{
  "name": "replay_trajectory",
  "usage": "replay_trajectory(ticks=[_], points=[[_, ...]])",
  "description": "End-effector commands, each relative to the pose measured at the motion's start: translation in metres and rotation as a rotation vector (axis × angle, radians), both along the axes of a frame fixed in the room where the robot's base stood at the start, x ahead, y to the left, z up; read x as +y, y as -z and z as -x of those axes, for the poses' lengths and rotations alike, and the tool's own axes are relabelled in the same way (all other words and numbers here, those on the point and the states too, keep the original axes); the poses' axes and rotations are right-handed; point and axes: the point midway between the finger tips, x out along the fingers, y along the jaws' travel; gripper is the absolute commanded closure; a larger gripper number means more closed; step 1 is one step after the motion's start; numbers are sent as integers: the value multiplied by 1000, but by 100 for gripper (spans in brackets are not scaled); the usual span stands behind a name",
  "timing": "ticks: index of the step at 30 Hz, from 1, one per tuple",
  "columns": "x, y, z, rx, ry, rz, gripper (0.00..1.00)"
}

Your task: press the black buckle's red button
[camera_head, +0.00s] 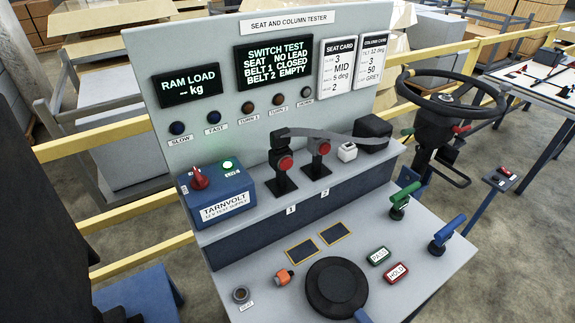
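The screen (274,64) reads "BELT 1 CLOSED" and "BELT 2 EMPTY". My gripper is not in view.
A blue supply box (222,207) with a red knob stands left of the buckles. A small white block (347,152) sits right of them. In front are a black disc (336,287) and PASS (379,256) and HOLD buttons. A steering wheel (453,90) stands at right.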

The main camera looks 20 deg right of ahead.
Motion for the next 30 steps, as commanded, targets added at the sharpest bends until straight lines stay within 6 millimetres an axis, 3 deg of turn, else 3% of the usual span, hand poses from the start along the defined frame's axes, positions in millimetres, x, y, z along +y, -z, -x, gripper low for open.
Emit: replay_trajectory(ticks=[2, 21, 30], points=[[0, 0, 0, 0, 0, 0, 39], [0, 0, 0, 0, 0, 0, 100], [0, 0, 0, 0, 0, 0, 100]])
